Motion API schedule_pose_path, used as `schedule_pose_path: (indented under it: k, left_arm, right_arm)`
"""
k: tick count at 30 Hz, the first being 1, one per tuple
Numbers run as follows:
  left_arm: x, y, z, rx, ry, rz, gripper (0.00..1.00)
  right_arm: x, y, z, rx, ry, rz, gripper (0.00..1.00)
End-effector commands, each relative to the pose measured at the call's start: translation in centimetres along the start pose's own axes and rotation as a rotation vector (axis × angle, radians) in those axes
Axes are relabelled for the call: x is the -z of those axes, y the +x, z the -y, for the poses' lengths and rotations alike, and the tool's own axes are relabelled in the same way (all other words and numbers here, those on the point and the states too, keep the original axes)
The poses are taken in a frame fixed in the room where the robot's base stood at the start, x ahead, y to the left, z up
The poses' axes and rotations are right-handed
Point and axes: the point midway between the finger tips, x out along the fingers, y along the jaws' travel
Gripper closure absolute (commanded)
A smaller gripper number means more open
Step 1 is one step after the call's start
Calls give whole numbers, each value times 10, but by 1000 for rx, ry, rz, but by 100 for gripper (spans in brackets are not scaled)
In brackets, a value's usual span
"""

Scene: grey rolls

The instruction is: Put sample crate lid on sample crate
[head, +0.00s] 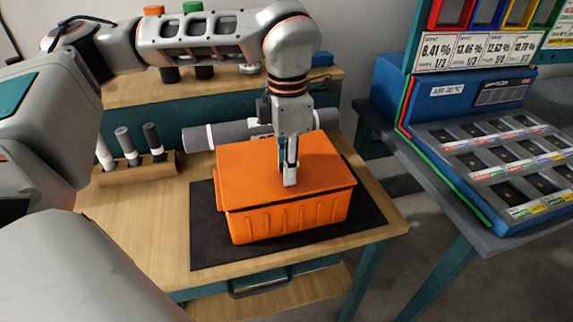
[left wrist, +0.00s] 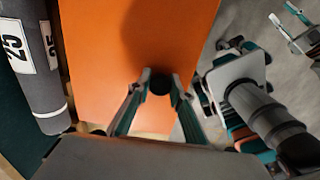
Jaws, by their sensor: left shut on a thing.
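The orange sample crate (head: 290,218) stands on a dark mat on the wooden bench. The flat orange sample crate lid (head: 250,165) lies level over its top; a dark line runs between them at the front. I cannot tell whether the lid is fully seated. My left gripper (head: 290,180) points down at the middle of the lid. In the left wrist view its fingertips (left wrist: 160,84) are shut on the lid's small dark knob, with the lid (left wrist: 105,60) beneath. My right gripper (left wrist: 284,15) shows small at that view's top right, its fingers apart and empty.
A grey roll (head: 230,134) lies behind the crate. A wooden rack (head: 140,172) with several small rolls stands at left. The dark mat (head: 215,250) is clear in front. A blue display stand (head: 455,100) stands on another table at right.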

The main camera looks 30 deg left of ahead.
Motion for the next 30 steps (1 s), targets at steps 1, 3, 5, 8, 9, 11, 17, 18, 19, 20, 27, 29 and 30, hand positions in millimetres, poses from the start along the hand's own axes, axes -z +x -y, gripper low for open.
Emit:
schedule_pose_path:
  k: [1,3,5,8,9,11,17,18,19,20,27,29,30]
  left_arm:
    - [0,-1,0,-1,0,1,100]
    - [0,-1,0,-1,0,1,100]
    - [0,0,0,0,0,1,100]
    - [0,0,0,0,0,0,100]
    - [0,0,0,0,0,0,100]
    - [0,0,0,0,0,0,100]
    - [0,0,0,0,0,0,100]
    - [0,0,0,0,0,0,100]
    - [0,0,0,0,0,0,100]
    - [0,1,0,0,0,0,100]
    - [0,4,0,0,0,0,100]
    - [0,6,0,0,0,0,100]
    - [0,6,0,0,0,0,100]
  right_arm:
    - [2,0,0,0,0,-2,69]
    - [2,0,0,-1,-1,-2,69]
    - [2,0,0,-1,-1,-2,69]
    - [2,0,0,0,-1,-2,69]
    - [2,0,0,0,-1,-2,69]
    - [2,0,0,0,-1,-2,69]
    - [2,0,0,-1,-1,-2,69]
    - [2,0,0,-1,-1,-2,69]
    - [2,0,-1,-1,-1,-2,69]
    - [2,0,-1,-1,-1,-2,69]
    - [3,-1,-1,-1,-1,-3,69]
    - [3,-1,-1,-2,-1,-4,69]
    - [4,-1,-1,-2,-1,-4,69]
